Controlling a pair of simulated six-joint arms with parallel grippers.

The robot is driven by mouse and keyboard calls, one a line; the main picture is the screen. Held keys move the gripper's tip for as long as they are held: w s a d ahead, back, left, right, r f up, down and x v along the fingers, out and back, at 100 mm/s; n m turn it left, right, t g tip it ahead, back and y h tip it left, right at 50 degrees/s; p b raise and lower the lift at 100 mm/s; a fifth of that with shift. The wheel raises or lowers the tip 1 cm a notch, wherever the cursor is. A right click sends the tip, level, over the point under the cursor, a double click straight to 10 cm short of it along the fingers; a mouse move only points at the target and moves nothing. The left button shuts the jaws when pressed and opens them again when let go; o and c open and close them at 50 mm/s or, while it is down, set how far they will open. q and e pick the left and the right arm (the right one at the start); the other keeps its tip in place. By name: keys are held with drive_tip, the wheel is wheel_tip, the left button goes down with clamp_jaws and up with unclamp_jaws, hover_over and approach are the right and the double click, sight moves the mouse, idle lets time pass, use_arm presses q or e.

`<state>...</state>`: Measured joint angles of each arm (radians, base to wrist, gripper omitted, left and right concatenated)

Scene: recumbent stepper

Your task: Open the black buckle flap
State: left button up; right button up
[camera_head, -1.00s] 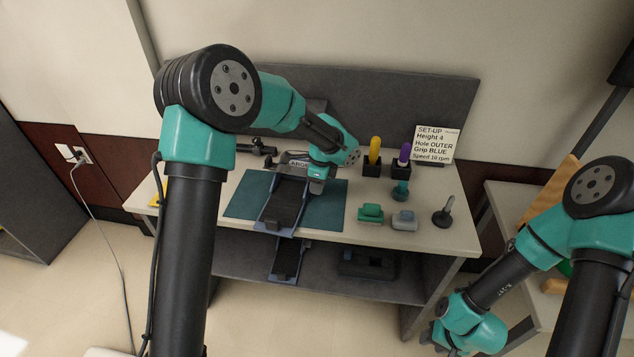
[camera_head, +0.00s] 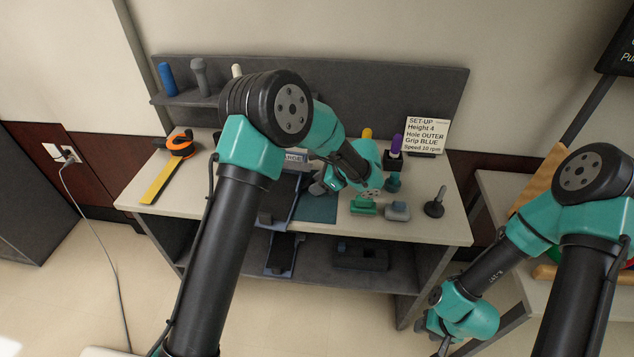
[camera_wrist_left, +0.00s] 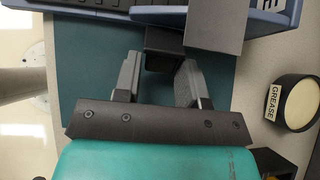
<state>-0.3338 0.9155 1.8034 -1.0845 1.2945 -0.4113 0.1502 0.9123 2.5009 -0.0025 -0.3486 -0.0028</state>
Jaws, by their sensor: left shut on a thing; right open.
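The recumbent stepper's pedal, a black footplate with blue edges (camera_head: 272,207), lies on a green mat (camera_head: 320,207), partly hidden behind my left arm. My left gripper (camera_head: 318,185) is at its right side. In the left wrist view, the gripper (camera_wrist_left: 160,78) is shut on a dark block-like piece, which looks like the black buckle flap (camera_wrist_left: 165,40); it juts out beside the blue edge (camera_wrist_left: 115,14). A flat grey plate (camera_wrist_left: 216,28) lies beside it. Whether the flap is raised I cannot tell. My right gripper (camera_head: 432,330) is open and empty, low at the right, away from the bench.
A grease tin (camera_wrist_left: 299,103) stands near the left gripper. A set-up card (camera_head: 427,136) stands behind.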

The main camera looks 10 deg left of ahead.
idle(0.4)
use_arm(q)
drive_tip(key=o, duration=0.8)
drive_tip(key=shift+d, duration=0.1)
drive_tip(key=v, duration=1.7)
drive_tip(key=shift+d, duration=0.2)
drive_tip(key=shift+f, duration=0.1)
